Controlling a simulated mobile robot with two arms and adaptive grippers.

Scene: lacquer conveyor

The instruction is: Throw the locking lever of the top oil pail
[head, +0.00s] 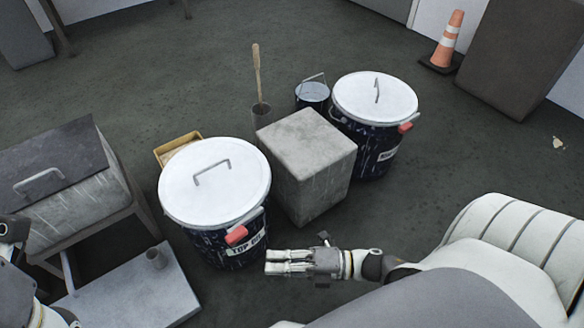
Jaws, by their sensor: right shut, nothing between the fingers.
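The top oil pail (198,232) is a dark drum with a white lid (213,190) and a label reading "TOP O...", left of the middle in the head view. Its red-ended locking lever (236,235) sits at the rim on the front right side, above the label. My right gripper (268,262) is shut and empty. In the picture it is just below and right of the lever, pointing left, with its tips beside the pail's label. I cannot tell whether it touches the pail. My left gripper is not in view; only parts of my left arm show at the left edge.
A grey block (312,170) stands right of the pail. Behind it is a second lidded pail (370,145) with a red lever end (405,128). A small bucket (312,95), a stick in a pot (258,85) and a grey bench (130,290) are nearby.

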